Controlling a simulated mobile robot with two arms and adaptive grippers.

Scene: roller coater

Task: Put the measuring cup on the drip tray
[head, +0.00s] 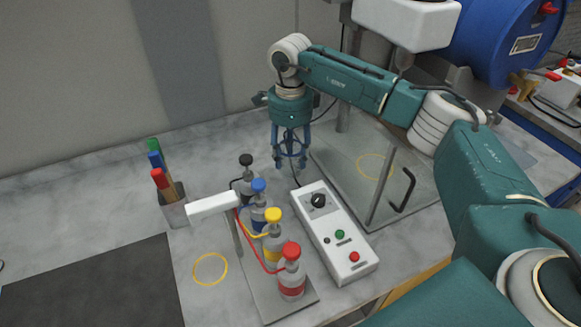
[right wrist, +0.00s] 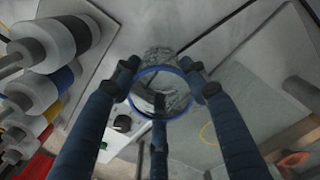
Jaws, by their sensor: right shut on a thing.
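My right gripper (head: 290,160) points down above the counter, behind the white control box. It also shows in the right wrist view (right wrist: 165,92), where its blue fingers are shut around a clear measuring cup with a blue rim (right wrist: 160,70). The cup looks empty. In the head view it is hard to make out between the fingers. A flat grey plate with a yellow ring marked on it, which looks like the drip tray (head: 345,150), lies right of the gripper, seen partly through a clear panel. My left gripper is not in view.
Several bottles with coloured caps (head: 273,240) stand on a rack left of the white control box (head: 335,235). A pen holder (head: 173,208) and a dark mat (head: 90,290) are further left. A panel handle (head: 404,190) sticks up at right. A yellow ring (head: 210,269) marks bare counter.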

